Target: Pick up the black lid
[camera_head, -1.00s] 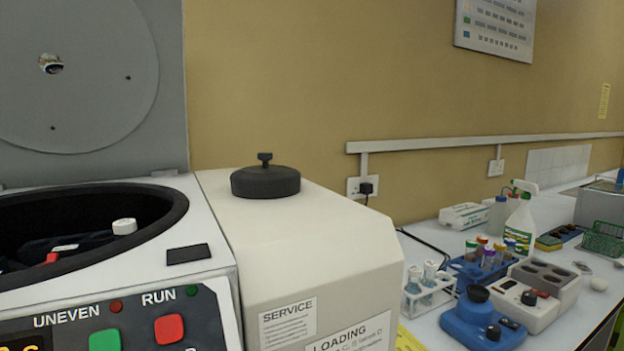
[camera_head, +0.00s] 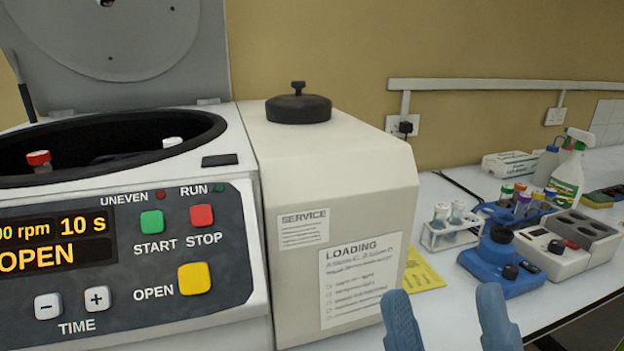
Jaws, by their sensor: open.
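The black lid (camera_head: 298,108) is a round, flat disc with a small knob on top. It lies on top of the beige centrifuge housing (camera_head: 340,150), near its back left. My gripper (camera_head: 446,305) shows as two blue fingers at the bottom edge, spread apart with nothing between them. It is in front of the bench, below and to the right of the lid, well apart from it.
The open centrifuge (camera_head: 110,135) stands at left with its grey cover raised. A tube rack (camera_head: 452,230), a blue vortex mixer (camera_head: 502,262), a grey block device (camera_head: 568,242) and a spray bottle (camera_head: 570,175) stand on the white bench at right. Space above the lid is clear.

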